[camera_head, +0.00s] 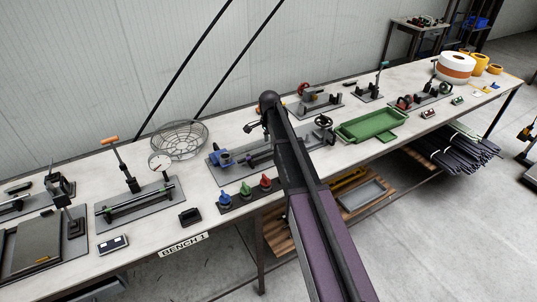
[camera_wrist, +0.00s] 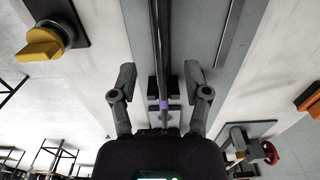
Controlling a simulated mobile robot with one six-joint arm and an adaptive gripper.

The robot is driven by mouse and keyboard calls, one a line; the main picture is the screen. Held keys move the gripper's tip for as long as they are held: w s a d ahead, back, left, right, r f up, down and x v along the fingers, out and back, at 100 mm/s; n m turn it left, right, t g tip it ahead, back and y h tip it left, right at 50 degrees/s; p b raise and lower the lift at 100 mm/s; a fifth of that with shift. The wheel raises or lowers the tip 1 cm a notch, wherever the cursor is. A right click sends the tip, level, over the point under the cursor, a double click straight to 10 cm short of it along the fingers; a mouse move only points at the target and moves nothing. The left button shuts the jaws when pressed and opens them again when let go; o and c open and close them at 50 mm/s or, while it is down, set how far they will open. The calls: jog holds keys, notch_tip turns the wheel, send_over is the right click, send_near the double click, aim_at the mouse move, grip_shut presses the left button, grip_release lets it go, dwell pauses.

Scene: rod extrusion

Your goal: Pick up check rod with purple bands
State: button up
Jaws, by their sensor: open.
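In the wrist view, a dark thin rod (camera_wrist: 160,50) with a purple band (camera_wrist: 163,104) runs lengthwise from the top edge toward my gripper's palm. It lies over a grey plate (camera_wrist: 195,50). My gripper (camera_wrist: 159,82) is open, with one finger to each side of the rod and a visible gap on both sides. Whether the fingertips are level with the rod or above it, I cannot tell. In the head view, my arm covers part of the bench middle, and I cannot make out the rod there.
The long bench (camera_head: 232,168) carries a wire basket (camera_head: 180,138), a green tray (camera_head: 372,127), a gauge fixture (camera_head: 140,200) and colored knobs (camera_head: 245,193). A yellow knob (camera_wrist: 40,45) is at the wrist view's upper left. A red-ringed fixture (camera_wrist: 270,152) is at lower right.

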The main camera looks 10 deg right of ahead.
aim_at(269, 150)
jog(key=shift+f+b, duration=1.45)
jog(key=shift+f, duration=0.3)
grip_shut()
